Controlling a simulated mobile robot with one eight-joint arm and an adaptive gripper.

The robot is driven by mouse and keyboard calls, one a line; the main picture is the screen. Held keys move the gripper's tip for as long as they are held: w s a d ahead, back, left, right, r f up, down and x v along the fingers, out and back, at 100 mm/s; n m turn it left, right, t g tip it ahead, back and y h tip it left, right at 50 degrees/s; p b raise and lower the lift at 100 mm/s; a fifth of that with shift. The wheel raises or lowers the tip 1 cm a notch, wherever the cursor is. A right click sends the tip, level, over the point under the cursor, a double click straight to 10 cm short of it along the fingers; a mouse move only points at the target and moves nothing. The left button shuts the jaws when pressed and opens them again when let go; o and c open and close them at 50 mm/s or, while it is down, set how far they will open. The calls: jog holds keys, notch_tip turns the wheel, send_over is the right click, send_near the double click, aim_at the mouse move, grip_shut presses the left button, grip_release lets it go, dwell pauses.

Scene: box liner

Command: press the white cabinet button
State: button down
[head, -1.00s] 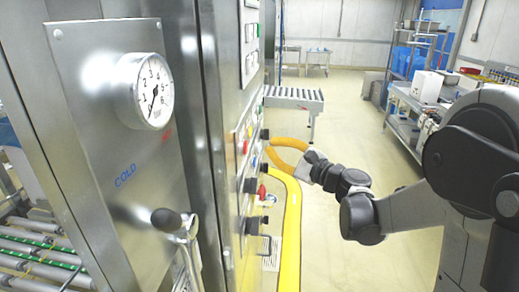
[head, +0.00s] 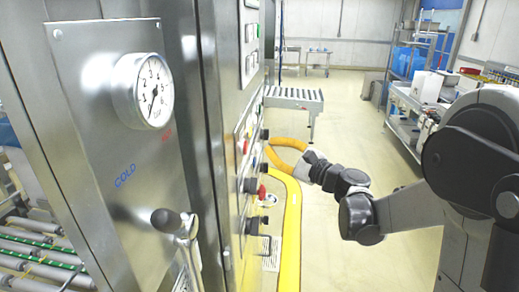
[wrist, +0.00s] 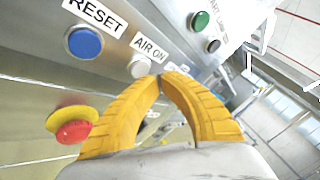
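The white cabinet button (wrist: 140,66) sits on the steel control panel under an AIR ON label in the wrist view. My gripper (wrist: 163,77) has two curved orange fingers whose tips meet, with nothing between them. In the wrist view the tips appear just right of and slightly below the white button. I cannot tell whether they touch the panel. In the head view my gripper (head: 269,145) reaches the cabinet's control face (head: 247,170) from the right, and the white button cannot be made out there.
A blue RESET button (wrist: 84,42) is left of the white one. A red emergency button (wrist: 74,131) on a yellow base is below left. Green (wrist: 200,21) and black (wrist: 213,45) buttons are to the right. A gauge (head: 143,90) is on the nearer cabinet face. Open floor lies right of the cabinet.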

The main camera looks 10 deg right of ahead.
jog(key=shift+a, duration=0.2)
dwell(0.4)
jog(key=shift+w+a, duration=0.15)
jog(key=shift+a, duration=0.1)
jog(key=shift+w+a, duration=0.1)
jog(key=shift+a, duration=0.25)
dwell(0.6)
jog(key=shift+d, duration=0.15)
jog(key=shift+s+d, duration=0.25)
jog(key=shift+d, duration=0.35)
jog(key=d, duration=0.1)
jog(key=s+d, duration=0.1)
jog(key=d, duration=0.2)
jog(key=shift+s+d+b, duration=0.25)
jog(key=shift+d+b, duration=0.1)
jog(key=shift+d, duration=0.05)
jog(key=shift+a, duration=0.15)
dwell(0.6)
